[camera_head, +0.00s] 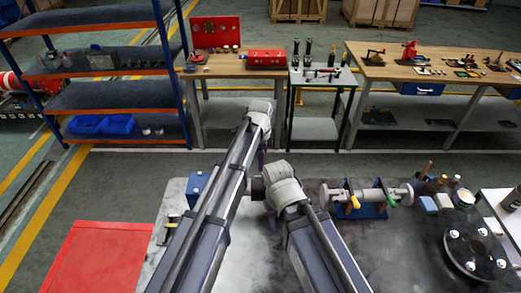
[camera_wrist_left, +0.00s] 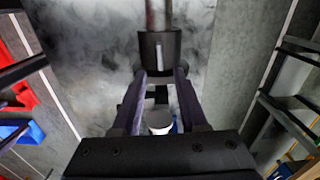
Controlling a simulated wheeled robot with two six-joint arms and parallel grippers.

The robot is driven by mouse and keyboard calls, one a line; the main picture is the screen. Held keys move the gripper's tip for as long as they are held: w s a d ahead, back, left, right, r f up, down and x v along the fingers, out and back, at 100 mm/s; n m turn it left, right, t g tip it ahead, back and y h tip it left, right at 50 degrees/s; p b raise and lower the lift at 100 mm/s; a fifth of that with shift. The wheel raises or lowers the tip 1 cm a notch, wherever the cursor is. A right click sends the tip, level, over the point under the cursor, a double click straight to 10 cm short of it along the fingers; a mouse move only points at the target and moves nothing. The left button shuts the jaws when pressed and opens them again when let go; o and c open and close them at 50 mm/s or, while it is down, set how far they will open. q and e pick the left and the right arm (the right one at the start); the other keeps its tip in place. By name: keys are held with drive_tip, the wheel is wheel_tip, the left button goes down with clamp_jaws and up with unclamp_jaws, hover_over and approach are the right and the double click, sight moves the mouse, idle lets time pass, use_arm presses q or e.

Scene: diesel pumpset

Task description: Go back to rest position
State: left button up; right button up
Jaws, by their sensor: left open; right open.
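My left arm reaches up the middle of the head view. Its gripper (camera_head: 262,158) hangs below the pale wrist and is mostly hidden by the arms. In the left wrist view the two dark fingers of this gripper (camera_wrist_left: 160,75) stand apart, open. A dark block with a grey rod shows beyond the tips, and I cannot tell what it belongs to. My right arm comes in lower, beside the left one. Its gripper (camera_head: 272,219) is largely hidden behind the pale wrist, over the dark worktable (camera_head: 335,255). No object is seen held in either gripper.
On the worktable stand a blue box (camera_head: 197,187), a metal shaft assembly (camera_head: 368,198) and a round dark flange (camera_head: 476,246). A red panel (camera_head: 97,258) lies left. Behind are a blue-and-orange shelf (camera_head: 98,97) and benches with tools. Open floor lies between.

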use_arm(q)
drive_tip(key=shift+s, duration=0.1)
drive_tip(key=s+a+n, duration=1.6)
drive_tip(key=s, duration=0.4)
drive_tip(key=s+d+f+m+y+b, duration=0.1)
drive_tip(key=s+d+f+b, duration=0.4)
drive_tip(key=d+f+b, duration=0.6)
wheel_tip(320, 180, down, 3)
drive_tip(key=m+b, duration=0.1)
drive_tip(key=b, duration=0.2)
drive_tip(key=shift+s+m, duration=0.3)
drive_tip(key=shift+s, duration=0.1)
drive_tip(key=shift+d, duration=0.1)
